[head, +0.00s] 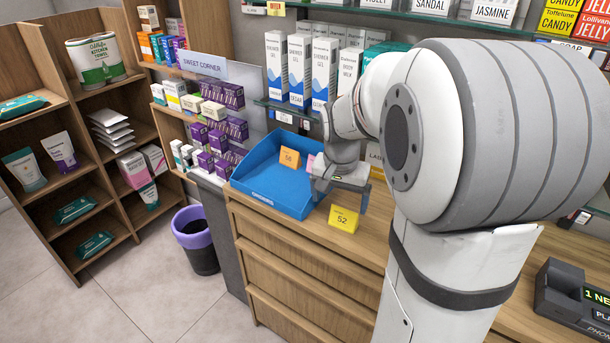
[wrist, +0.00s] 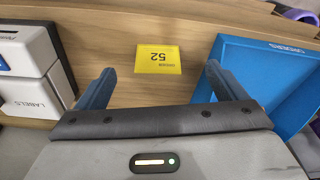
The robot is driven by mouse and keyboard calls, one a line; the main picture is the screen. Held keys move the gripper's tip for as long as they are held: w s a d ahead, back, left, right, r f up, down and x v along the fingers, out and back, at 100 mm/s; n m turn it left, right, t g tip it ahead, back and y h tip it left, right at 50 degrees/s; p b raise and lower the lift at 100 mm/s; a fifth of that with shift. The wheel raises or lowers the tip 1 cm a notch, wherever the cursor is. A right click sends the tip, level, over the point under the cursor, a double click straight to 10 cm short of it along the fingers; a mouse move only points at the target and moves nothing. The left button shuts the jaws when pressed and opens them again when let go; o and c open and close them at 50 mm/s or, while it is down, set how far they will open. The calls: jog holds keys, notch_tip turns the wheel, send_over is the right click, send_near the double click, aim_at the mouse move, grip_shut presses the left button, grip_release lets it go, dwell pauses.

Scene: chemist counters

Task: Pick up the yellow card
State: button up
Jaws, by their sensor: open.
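The yellow card (head: 344,218), marked 52, lies on the wooden counter just in front of the blue tray's right corner. In the wrist view the yellow card (wrist: 158,60) shows flat and upside down, beyond and between my two fingers. My gripper (head: 341,201) is open and empty, over the counter close to the card. In the wrist view my gripper (wrist: 160,74) has its fingers wide apart, with clear counter on both sides of the card. I see no contact with the card; the exact height above it is hard to tell.
The blue tray (head: 262,185) stands beside the card and holds an orange card (head: 290,158) marked 58 and a partly hidden pink card (head: 310,162). In the wrist view the tray (wrist: 270,82) is right of my fingers; a white labels box (wrist: 35,98) is left.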

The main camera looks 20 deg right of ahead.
aim_at(344, 214)
jog(key=w+d, duration=0.1)
jog(key=w+d+f+m, duration=0.1)
jog(key=shift+w+d+f, duration=0.1)
jog(key=shift+w+d, duration=0.05)
jog(key=shift+d, duration=0.15)
jog(key=shift+w+d+f+m, duration=0.2)
jog(key=shift+d+f+m, duration=0.05)
jog(key=shift+m, duration=0.05)
jog(key=f, duration=0.7)
jog(key=shift+w+d+f, duration=0.15)
jog(key=shift+w+f, duration=0.1)
jog(key=shift+w, duration=0.05)
jog(key=shift+c, duration=0.3)
jog(key=c, duration=1)
